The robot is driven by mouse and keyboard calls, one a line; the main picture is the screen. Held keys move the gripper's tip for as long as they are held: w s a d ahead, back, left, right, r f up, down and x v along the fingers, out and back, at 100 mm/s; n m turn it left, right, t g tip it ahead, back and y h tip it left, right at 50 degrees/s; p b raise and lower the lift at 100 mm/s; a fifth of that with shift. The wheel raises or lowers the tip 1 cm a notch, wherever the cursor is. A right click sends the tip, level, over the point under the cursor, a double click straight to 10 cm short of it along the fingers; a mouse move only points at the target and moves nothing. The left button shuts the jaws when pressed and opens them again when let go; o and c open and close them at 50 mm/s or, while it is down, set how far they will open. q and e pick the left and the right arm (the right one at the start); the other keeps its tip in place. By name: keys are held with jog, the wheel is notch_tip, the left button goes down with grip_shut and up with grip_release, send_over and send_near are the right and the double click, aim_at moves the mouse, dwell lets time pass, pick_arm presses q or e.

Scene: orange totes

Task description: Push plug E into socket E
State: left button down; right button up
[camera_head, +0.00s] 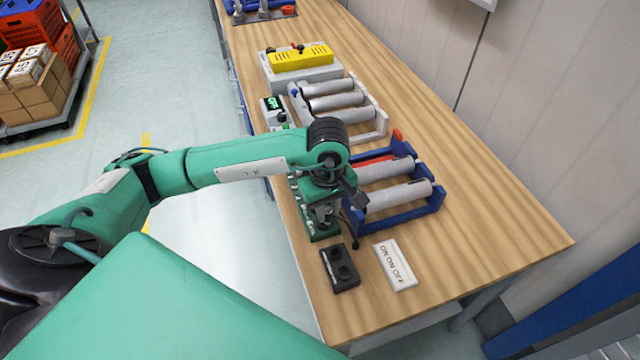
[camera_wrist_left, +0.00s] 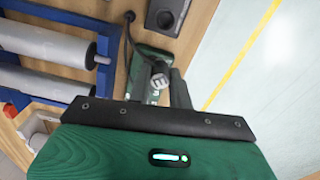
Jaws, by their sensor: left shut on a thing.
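My left gripper (camera_head: 325,212) points down over the near left edge of the wooden table, shut on plug E. In the left wrist view, plug E (camera_wrist_left: 159,82) is a grey piece with a letter E on its end, held between the dark fingers. A black cable (camera_wrist_left: 130,38) runs to it. Beneath it lies a green socket strip (camera_wrist_left: 152,54), which also shows in the head view (camera_head: 325,236). Socket E itself is hidden under the gripper and plug, so I cannot tell how far the plug is in. My right gripper is not in view.
A blue rack with grey cylinders (camera_head: 400,194) stands close to the right of the gripper. The table's right side (camera_head: 500,215) is clear.

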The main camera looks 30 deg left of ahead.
pick_arm(q)
jog(key=n, duration=0.2)
jog(key=n+p, duration=0.1)
jog(key=n, duration=0.1)
jog(key=shift+w+r, duration=0.25)
jog(key=shift+w+a+f+n+p, duration=0.45)
jog(key=shift+f+n+p, duration=0.6)
jog(key=shift+n, duration=4.9)
jog(key=shift+w+a+f+n+p, duration=0.45)
jog(key=shift+f+n+p, duration=0.6)
jog(key=shift+n, duration=4.95)
jog(key=shift+w+a+f+n+p, duration=0.45)
jog(key=shift+f+n+p, duration=0.6)
jog(key=shift+n, duration=4.9)
jog(key=shift+r, duration=0.3)
jog(key=shift+f, duration=0.15)
